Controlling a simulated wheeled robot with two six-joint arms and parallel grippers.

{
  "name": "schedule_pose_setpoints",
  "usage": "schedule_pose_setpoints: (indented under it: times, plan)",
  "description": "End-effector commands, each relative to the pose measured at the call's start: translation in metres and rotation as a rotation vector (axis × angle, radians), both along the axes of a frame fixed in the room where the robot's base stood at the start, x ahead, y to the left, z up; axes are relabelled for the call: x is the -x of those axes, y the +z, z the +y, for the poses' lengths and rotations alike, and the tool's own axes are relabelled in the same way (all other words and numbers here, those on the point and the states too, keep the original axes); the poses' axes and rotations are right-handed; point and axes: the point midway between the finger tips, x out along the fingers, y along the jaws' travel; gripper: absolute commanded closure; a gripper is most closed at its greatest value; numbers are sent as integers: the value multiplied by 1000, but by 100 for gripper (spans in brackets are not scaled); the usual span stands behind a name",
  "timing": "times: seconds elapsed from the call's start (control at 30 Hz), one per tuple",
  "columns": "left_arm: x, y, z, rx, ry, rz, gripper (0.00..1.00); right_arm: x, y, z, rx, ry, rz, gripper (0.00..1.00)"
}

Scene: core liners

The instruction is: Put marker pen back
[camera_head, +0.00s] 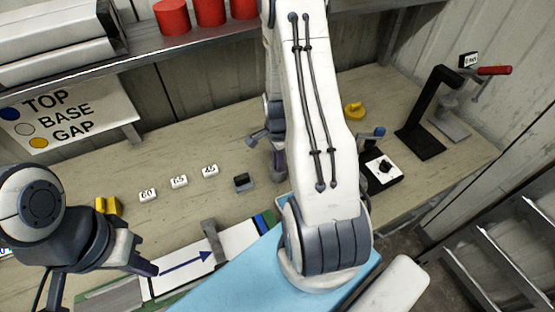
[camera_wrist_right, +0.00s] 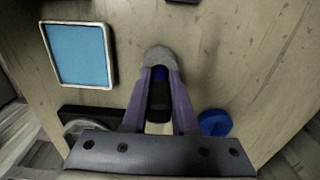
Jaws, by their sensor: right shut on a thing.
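My right gripper (camera_wrist_right: 158,95) is shut on a dark pen-like thing with a blue end (camera_wrist_right: 159,98), seen between its purple fingers in the right wrist view. I take it to be the marker pen. A grey rounded thing (camera_wrist_right: 159,56) lies just beyond the fingertips; I cannot tell if it touches the pen. In the head view the right gripper (camera_head: 277,158) is low over the bench, partly behind my right arm, and the pen is hidden. A small dark block with a recess (camera_head: 243,182) stands to its left. My left gripper (camera_head: 108,284) looks open and empty at the lower left.
White blocks marked 60 (camera_head: 148,195), 65 (camera_head: 179,182) and 45 (camera_head: 210,171) stand on the bench (camera_head: 190,140). A liner with a blue arrow (camera_head: 185,263) lies in front. A black stand with a red handle (camera_head: 425,110) is at right.

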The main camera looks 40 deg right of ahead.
Motion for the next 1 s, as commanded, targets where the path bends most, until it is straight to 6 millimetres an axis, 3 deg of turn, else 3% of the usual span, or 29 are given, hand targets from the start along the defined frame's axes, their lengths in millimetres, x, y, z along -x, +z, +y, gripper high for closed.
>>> schedule_pose_setpoints:
  times: [0.1,0.13,0.2,0.63,0.77,1.0]
  plan:
    - [0,-4,0,0,0,0,100,0,-5,0,0,0,1,100]
    - [0,-3,0,0,0,0,100,0,-3,0,0,0,0,62]
    - [0,-2,0,0,0,0,100,0,-3,0,0,0,0,43]
    - [0,-2,0,0,0,0,100,-1,6,0,2,0,-3,43]
    - [0,-7,0,0,0,0,100,-1,24,-1,3,0,-5,43]
    - [0,-17,0,0,-1,0,100,-1,73,0,4,0,-6,43]
